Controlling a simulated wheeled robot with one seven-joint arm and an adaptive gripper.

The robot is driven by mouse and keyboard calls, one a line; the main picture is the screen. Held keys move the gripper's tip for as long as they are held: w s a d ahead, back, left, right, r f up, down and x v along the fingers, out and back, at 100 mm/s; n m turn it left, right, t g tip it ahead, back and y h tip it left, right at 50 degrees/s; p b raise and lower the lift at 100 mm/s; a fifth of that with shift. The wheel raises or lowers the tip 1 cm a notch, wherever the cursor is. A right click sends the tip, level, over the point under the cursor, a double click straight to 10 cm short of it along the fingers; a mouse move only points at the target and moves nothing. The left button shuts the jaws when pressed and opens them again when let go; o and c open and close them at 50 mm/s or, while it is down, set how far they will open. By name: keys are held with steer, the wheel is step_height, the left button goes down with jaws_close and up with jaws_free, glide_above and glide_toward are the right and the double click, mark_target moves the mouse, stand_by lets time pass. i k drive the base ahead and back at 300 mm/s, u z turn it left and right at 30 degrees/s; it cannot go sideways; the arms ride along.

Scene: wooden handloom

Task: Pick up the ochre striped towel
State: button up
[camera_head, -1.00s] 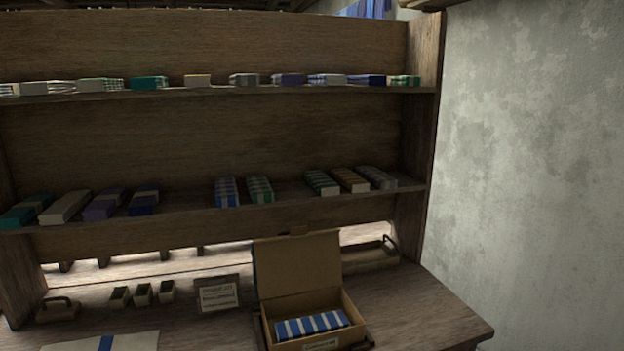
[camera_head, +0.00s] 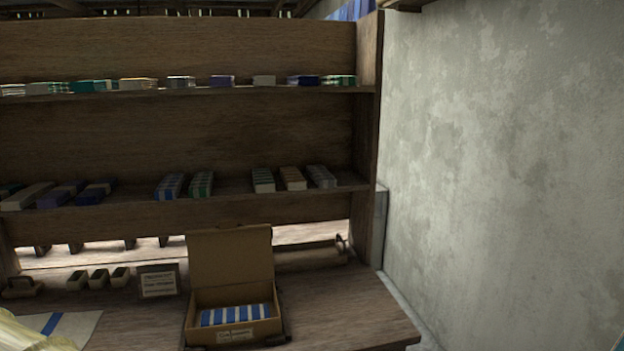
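The ochre striped towel (camera_head: 292,179) lies folded on the middle shelf, toward its right end. It is the middle one of three towels there.
More folded towels lie along the middle and upper shelves (camera_head: 200,90). Below, an open cardboard box (camera_head: 235,335) with a blue-and-white striped cloth stands on the tabletop (camera_head: 350,310), near a small sign (camera_head: 158,282). A plaster wall (camera_head: 500,170) bounds the right side.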

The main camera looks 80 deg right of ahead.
mark_target(294, 179)
steer(key=z, duration=1.65)
